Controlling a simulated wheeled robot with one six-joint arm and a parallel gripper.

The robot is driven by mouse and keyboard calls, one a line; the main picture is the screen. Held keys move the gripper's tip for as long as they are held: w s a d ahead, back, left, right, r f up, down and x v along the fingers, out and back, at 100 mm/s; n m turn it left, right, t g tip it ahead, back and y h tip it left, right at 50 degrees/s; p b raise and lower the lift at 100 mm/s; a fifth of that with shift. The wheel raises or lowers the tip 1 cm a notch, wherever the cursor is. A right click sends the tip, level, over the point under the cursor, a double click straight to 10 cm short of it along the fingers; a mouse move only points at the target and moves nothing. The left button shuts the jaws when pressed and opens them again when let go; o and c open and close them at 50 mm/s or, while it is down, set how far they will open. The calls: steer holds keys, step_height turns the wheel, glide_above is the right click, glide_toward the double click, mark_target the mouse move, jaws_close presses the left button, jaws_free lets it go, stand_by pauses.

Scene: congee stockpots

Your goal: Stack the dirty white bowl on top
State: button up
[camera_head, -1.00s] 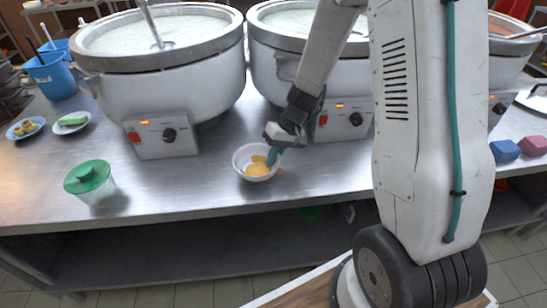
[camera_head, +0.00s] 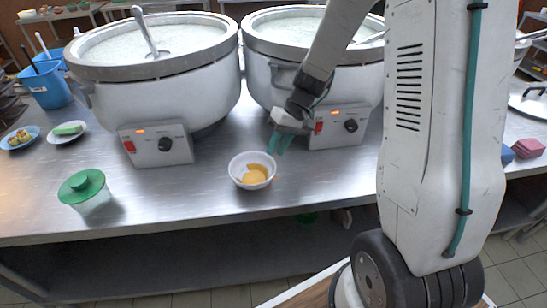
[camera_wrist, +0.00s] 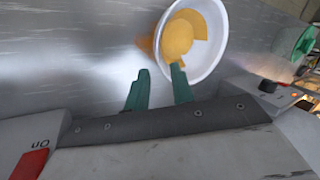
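A white bowl (camera_head: 238,167) with yellow-orange residue inside stands upright on the steel counter, in front of the two nearest stockpots. It also shows in the wrist view (camera_wrist: 212,55), where an orange patch extends past its near left rim; I cannot tell what that patch is. I make out no second white bowl. My gripper (camera_head: 278,143) is above the counter, behind and slightly right of the bowl. Its two teal fingers are apart with nothing between them, and they also show in the wrist view (camera_wrist: 159,83), near the bowl's rim.
Two large stockpots (camera_head: 150,90) (camera_head: 262,75) with control boxes stand close behind. A green-lidded container (camera_head: 82,187) is at front left. Two small plates of food (camera_head: 20,137) (camera_head: 67,132) and blue buckets (camera_head: 48,85) are farther left. The counter between container and bowl is clear.

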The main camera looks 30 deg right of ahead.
steer(key=s+a+r+h, duration=0.2)
steer(key=s+a+r, duration=0.1)
steer(key=s+r, duration=0.8)
steer(key=s+r+h, duration=0.1)
steer(key=s+r, duration=0.3)
steer(key=s, duration=0.2)
steer(key=s+r+t+h, duration=0.1)
steer(key=s+r+h, duration=0.1)
steer(key=s+r, duration=0.3)
steer(key=s, duration=0.2)
steer(key=shift+s, duration=0.3)
steer(key=shift+o, duration=0.7)
steer(key=shift+s+d, duration=0.2)
steer(key=shift+s, duration=0.1)
